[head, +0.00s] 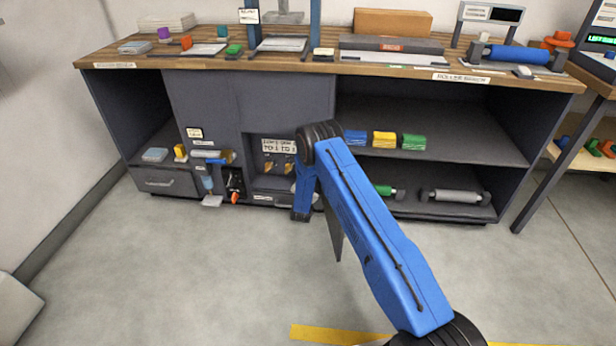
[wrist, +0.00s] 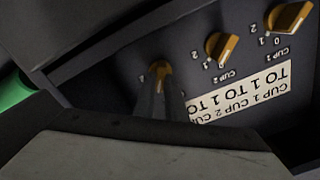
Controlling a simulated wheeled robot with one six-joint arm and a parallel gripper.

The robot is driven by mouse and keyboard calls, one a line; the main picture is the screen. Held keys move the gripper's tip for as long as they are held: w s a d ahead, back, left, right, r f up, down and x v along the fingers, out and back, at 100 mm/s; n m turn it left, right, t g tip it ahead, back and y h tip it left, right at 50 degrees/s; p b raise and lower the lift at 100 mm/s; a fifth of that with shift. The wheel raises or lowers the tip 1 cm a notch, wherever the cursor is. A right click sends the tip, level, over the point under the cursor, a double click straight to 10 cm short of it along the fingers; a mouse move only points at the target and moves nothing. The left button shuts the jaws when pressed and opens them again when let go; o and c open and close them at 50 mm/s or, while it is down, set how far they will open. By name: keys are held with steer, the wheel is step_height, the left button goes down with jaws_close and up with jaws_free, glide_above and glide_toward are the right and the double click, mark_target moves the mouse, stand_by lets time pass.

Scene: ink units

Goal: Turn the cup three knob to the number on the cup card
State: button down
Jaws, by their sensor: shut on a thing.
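In the wrist view, which is upside down, three orange knobs sit in a row on a dark panel. My gripper (wrist: 160,88) is shut on the leftmost one, the cup three knob (wrist: 161,69). The fingers hide much of it and its pointer setting cannot be told. The cup card (wrist: 262,93) reads "TO 1" for cups 1 and 2; its cup three end is hidden behind my gripper. In the head view the cup card (head: 280,146) hangs above the knobs, and my arm hides the cup three knob and the gripper.
The cup 2 knob (wrist: 219,47) and cup 1 knob (wrist: 290,18) stand close beside the held one. The knobs sit in a recess of the dark cabinet (head: 210,100). Coloured ink blocks (head: 384,139) and a grey roller (head: 455,197) lie on shelves to the right.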

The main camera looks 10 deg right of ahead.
steer(key=m, duration=0.5)
steer(key=shift+f+m, duration=0.1)
steer(key=shift+m, duration=0.2)
steer(key=m, duration=0.5)
steer(key=shift+s+d+f, duration=0.1)
steer(key=shift+f, duration=0.05)
steer(key=shift+m, duration=0.4)
steer(key=c, duration=1.8)
jaws_free()
steer(key=v, duration=1.7)
steer(key=shift+s, duration=0.15)
